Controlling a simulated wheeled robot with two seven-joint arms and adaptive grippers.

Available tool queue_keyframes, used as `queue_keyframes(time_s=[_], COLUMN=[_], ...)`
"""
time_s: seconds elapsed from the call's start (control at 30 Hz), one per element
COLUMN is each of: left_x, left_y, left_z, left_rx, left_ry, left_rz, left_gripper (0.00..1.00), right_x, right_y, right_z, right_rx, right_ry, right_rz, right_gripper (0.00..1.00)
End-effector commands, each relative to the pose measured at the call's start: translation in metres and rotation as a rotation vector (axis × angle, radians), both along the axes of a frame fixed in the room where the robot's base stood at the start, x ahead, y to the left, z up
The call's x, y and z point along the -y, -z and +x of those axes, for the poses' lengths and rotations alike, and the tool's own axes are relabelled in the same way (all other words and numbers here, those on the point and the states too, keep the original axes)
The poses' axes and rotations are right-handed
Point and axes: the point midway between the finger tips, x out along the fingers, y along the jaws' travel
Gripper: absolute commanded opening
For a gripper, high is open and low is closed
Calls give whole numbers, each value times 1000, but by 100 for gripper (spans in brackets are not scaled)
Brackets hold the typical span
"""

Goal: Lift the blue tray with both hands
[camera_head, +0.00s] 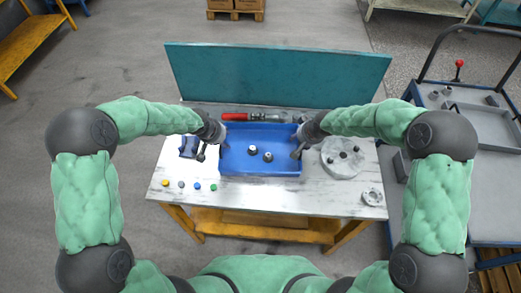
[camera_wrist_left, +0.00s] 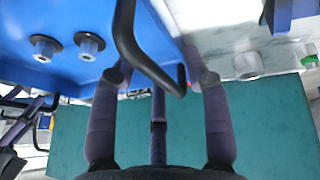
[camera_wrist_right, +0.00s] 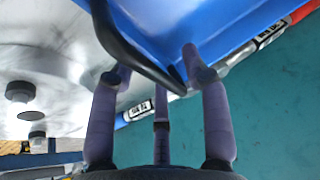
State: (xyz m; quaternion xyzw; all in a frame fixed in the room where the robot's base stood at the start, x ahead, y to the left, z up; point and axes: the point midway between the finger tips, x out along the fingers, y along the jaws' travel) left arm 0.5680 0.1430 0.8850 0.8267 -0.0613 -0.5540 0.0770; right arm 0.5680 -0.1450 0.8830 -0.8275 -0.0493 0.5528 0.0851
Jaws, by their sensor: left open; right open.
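The blue tray (camera_head: 262,160) lies on the workbench and holds a few small dark-and-metal parts (camera_head: 260,153). My left gripper (camera_head: 216,148) is open at the tray's left side. In the left wrist view its fingers (camera_wrist_left: 160,82) straddle the tray's edge near a dark curved handle (camera_wrist_left: 140,55). My right gripper (camera_head: 301,147) is open at the tray's right side. In the right wrist view its fingers (camera_wrist_right: 158,75) are around a similar dark handle (camera_wrist_right: 130,50). I cannot tell whether either gripper touches its handle.
A red-handled tool (camera_head: 250,117) lies behind the tray, before a teal panel (camera_head: 280,78). A round grey plate with parts (camera_head: 343,158) is to the right. A blue holder (camera_head: 188,146) and several coloured buttons (camera_head: 190,185) are to the left. The bench's front is mostly clear.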

Motion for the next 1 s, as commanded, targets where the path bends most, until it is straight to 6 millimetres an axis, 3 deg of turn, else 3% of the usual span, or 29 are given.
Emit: queue_keyframes(time_s=[0.27, 0.43, 0.47, 1.0], left_x=[0, 0, 0, 0], left_y=[1, 0, 0, -5], left_z=[0, 0, 0, 1], left_rx=[0, 0, 1, 3], left_ry=[0, 0, 0, -1], left_rz=[0, 0, 0, 0], left_gripper=[47, 2, 0, 0], right_x=[0, 0, 0, 0], right_y=[0, 0, 0, -5], right_z=[0, 0, 0, 1], right_rx=[1, 1, 1, 3], right_ry=[0, 0, -1, 0], right_rz=[0, 0, 0, 0], right_gripper=[47, 2, 0, 0])
